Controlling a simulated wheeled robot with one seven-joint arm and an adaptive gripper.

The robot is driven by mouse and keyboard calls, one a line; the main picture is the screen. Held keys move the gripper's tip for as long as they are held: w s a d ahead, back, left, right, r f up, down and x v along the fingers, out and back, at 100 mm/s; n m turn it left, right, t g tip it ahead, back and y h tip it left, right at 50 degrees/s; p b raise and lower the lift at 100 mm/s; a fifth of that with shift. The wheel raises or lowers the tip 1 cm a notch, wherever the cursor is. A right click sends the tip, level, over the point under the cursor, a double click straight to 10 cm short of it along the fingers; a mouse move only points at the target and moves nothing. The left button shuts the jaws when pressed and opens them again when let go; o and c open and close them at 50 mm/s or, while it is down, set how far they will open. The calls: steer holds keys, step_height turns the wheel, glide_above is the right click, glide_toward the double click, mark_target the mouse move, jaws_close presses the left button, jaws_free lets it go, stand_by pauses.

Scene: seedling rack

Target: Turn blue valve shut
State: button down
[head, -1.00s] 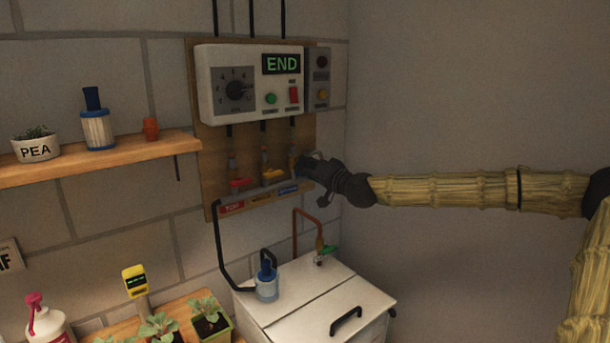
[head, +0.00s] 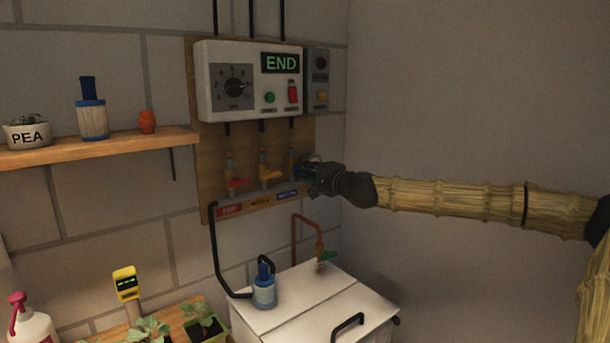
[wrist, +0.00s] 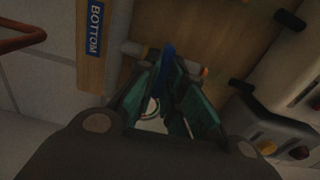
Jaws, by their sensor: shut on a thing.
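The blue valve handle (wrist: 168,58) shows in the wrist view between the green fingers of my gripper (wrist: 167,80), which is shut on it. In the head view my gripper (head: 308,172) reaches in from the right and hides most of the blue valve, at the right end of the valve row. The blue label reading BOTTOM (wrist: 95,28) is beside the valve in the wrist view. The red valve (head: 237,184) and the yellow valve (head: 269,176) stand to the left on the same wooden board (head: 216,150).
A white control box (head: 220,105) reading END hangs above the valves. A wooden shelf (head: 100,150) is at the left. Below are a white lidded tank (head: 300,308) with a blue bottle-like part (head: 264,290) and a copper pipe (head: 307,217). The wall at right is bare.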

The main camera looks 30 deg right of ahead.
steer(key=shift+d+m, duration=0.1)
steer(key=shift+m, duration=0.2)
steer(key=c, duration=1.5)
jaws_free()
steer(key=shift+d, duration=0.1)
steer(key=shift+c, duration=0.2)
steer(key=s, duration=1.2)
steer(key=shift+d, duration=0.45)
steer(key=shift+f, duration=0.1)
steer(key=shift+w, duration=0.1)
